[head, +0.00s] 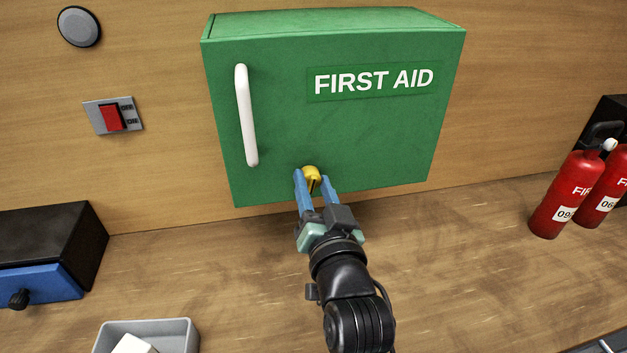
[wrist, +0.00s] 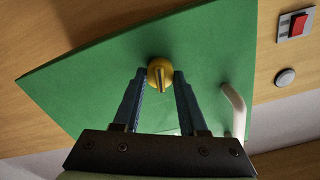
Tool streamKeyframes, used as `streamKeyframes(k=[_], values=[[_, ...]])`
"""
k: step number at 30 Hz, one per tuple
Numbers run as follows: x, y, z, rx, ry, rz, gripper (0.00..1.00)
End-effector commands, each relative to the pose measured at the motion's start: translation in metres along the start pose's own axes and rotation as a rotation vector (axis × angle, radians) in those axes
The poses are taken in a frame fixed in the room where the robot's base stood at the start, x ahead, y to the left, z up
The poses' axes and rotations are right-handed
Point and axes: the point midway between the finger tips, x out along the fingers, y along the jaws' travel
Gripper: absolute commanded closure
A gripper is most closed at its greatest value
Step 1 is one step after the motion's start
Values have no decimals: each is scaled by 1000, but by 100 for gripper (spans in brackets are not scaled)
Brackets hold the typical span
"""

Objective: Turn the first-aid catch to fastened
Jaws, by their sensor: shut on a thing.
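The green first-aid cabinet (head: 300,130) is on the wood wall, with its door shut, a white handle (head: 246,115) on the left and a "FIRST AID" label. The catch is a round yellow knob (head: 311,173) low on the door. My gripper (head: 313,182) reaches up to it, with its blue fingers on either side of the knob, shut on it. In the wrist view the yellow catch (wrist: 160,72) sits between the fingertips, and its raised ridge runs lengthwise between the fingers. The cabinet's inside is hidden.
A red switch (head: 112,117) and a grey round disc (head: 79,27) are on the wall at left. A blue-fronted drawer box (head: 45,283) and a grey tray (head: 178,333) stand lower left. Red extinguishers (head: 562,195) stand at right. The counter below the cabinet is clear.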

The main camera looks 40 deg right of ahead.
Motion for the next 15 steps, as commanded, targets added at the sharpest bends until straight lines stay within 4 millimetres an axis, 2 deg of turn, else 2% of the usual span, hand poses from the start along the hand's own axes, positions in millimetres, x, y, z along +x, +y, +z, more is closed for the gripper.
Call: streamKeyframes(k=[15], values=[[0,0,-1,487,-3,1,100]])
